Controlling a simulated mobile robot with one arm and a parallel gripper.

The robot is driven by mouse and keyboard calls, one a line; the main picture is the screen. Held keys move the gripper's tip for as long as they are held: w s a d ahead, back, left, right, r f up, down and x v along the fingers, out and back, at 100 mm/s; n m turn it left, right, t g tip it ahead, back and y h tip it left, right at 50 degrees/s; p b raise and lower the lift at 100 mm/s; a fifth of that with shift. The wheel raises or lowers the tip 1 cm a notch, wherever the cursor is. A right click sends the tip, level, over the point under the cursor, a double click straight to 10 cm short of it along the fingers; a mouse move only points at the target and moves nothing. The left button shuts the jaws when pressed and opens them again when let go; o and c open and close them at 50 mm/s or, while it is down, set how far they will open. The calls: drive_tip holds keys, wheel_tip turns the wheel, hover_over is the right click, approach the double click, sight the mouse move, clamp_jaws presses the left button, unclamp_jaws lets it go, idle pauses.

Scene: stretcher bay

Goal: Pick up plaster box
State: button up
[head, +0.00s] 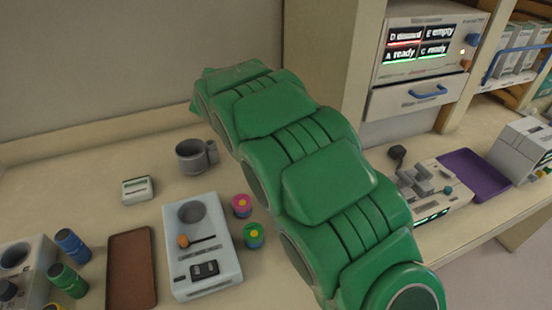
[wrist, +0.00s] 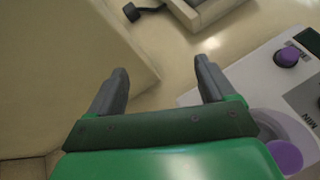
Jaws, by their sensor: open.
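I cannot make out for certain which thing is the plaster box. Several pale boxes (head: 508,66) stand in a row on a shelf at the upper right of the head view, behind a blue rail; their labels are too small to read. My gripper (wrist: 161,80) is open in the wrist view, with two dark fingers apart and nothing between them. It is over a pale surface, and no box shows between or near the fingers. In the head view my green arm crosses the middle, and the gripper cannot be made out.
A panel machine (head: 425,50) with lit labels stands at the back right. A purple tray (head: 475,175) lies on the right counter. On the left are a brown tray (head: 131,270), a grey mug (head: 192,157) and a white device (head: 205,265). A purple-knobbed device (wrist: 262,62) is right of my gripper.

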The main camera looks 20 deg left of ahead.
drive_tip(key=a+f+n+t, duration=0.1)
drive_tip(key=a+f+n, duration=0.1)
drive_tip(key=a, duration=0.4)
drive_tip(key=s+a+f+n+t, duration=0.1)
drive_tip(key=a+f+n, duration=0.1)
drive_tip(key=a+f, duration=0.2)
drive_tip(key=s+a+f+n+t+y, duration=0.1)
drive_tip(key=a+f, duration=0.2)
drive_tip(key=a, duration=0.4)
drive_tip(key=shift+s+a+n+t, duration=0.2)
drive_tip(key=shift+a+n+t, duration=0.2)
drive_tip(key=shift+f, duration=0.1)
drive_tip(key=shift+w+d+f, duration=0.1)
drive_tip(key=shift+w, duration=0.1)
drive_tip(key=shift+x, duration=3.55)
drive_tip(key=shift+s, duration=0.1)
drive_tip(key=shift+c, duration=0.5)
drive_tip(key=c, duration=1)
